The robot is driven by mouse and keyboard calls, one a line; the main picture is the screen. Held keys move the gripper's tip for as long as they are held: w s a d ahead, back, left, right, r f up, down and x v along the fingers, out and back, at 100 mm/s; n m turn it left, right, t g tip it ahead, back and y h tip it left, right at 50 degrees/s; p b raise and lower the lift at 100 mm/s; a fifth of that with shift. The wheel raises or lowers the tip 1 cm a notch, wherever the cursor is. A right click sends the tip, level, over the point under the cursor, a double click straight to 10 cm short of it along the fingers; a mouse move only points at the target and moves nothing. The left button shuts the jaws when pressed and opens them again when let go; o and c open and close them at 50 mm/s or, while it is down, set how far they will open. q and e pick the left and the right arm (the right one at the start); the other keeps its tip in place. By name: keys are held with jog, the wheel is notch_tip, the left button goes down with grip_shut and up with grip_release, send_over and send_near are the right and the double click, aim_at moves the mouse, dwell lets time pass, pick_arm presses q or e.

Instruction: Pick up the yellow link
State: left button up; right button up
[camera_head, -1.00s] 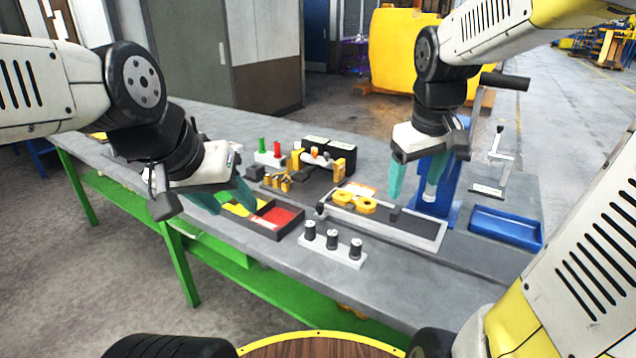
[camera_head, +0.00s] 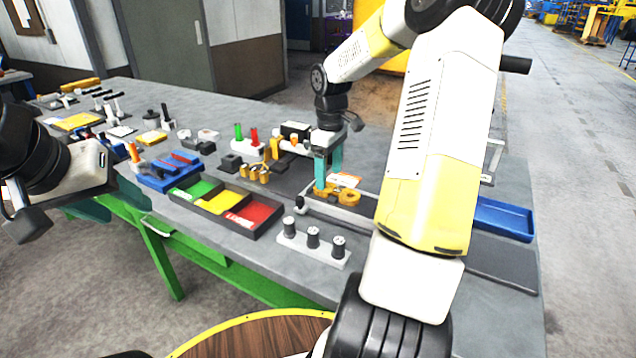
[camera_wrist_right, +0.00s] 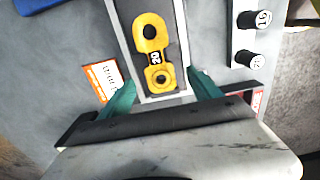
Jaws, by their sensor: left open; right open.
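The yellow link (camera_head: 348,198) lies flat on a long grey tray (camera_head: 365,212) on the bench. In the right wrist view the link (camera_wrist_right: 150,32) shows two ring ends and a dark label reading 20. My right gripper (camera_head: 328,178) is open over the link's left end. In the right wrist view its teal fingertips (camera_wrist_right: 162,88) stand apart on either side of the link's near end, not touching it. In the head view the fingers hide part of the link. My left gripper (camera_head: 105,205) is open and empty at the bench's left front edge.
A white block with several dark weights (camera_head: 313,243) stands in front of the tray. A green, yellow and red bin (camera_head: 268,232) is to its left. Yellow castings (camera_head: 254,172) stand behind. A blue tray (camera_head: 505,219) lies at right. An orange-white card (camera_wrist_right: 103,78) lies beside the link's tray.

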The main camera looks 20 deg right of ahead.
aim_at(329, 187)
jog(key=shift+w+f, duration=0.1)
jog(key=shift+f, duration=1.9)
grip_shut()
